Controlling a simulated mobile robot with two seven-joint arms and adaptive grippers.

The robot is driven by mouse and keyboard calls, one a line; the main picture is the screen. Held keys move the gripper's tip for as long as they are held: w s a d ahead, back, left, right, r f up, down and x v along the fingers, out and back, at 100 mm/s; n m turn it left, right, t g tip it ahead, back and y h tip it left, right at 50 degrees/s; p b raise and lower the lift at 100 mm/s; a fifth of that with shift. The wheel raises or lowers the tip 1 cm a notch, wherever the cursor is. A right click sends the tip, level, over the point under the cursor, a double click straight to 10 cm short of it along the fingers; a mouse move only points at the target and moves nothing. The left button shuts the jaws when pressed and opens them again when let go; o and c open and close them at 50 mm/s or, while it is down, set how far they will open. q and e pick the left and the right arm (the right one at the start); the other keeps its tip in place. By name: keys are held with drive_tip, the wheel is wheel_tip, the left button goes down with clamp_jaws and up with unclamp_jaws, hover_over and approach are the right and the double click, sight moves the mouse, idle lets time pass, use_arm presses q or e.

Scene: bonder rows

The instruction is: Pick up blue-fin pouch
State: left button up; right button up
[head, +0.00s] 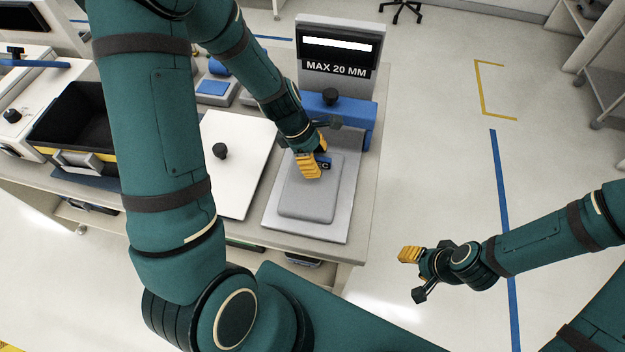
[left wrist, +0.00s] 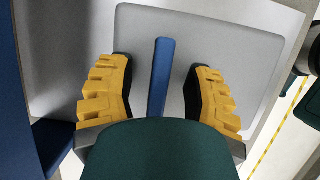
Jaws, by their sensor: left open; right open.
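The blue-fin pouch (head: 308,204) looks like a flat grey rounded slab lying on the light grey bed of a machine in the head view. In the left wrist view the grey slab (left wrist: 215,45) fills the upper middle, with its upright blue fin (left wrist: 161,75) in the centre. My left gripper (head: 311,166) is over the far part of the slab. It also shows in the left wrist view (left wrist: 162,92), open, with one yellow finger on each side of the fin and visible gaps to both. My right gripper (head: 409,255) is open and empty, off to the right, beyond the table edge.
The machine (head: 340,84) has a screen, a "MAX 20 MM" label and a blue crossbar (head: 352,112) just behind my left gripper. A white plate with a black knob (head: 240,180) is to its left. A black bin (head: 72,118) stands further left. The floor at right is open.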

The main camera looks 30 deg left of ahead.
use_arm(q)
clamp_jaws()
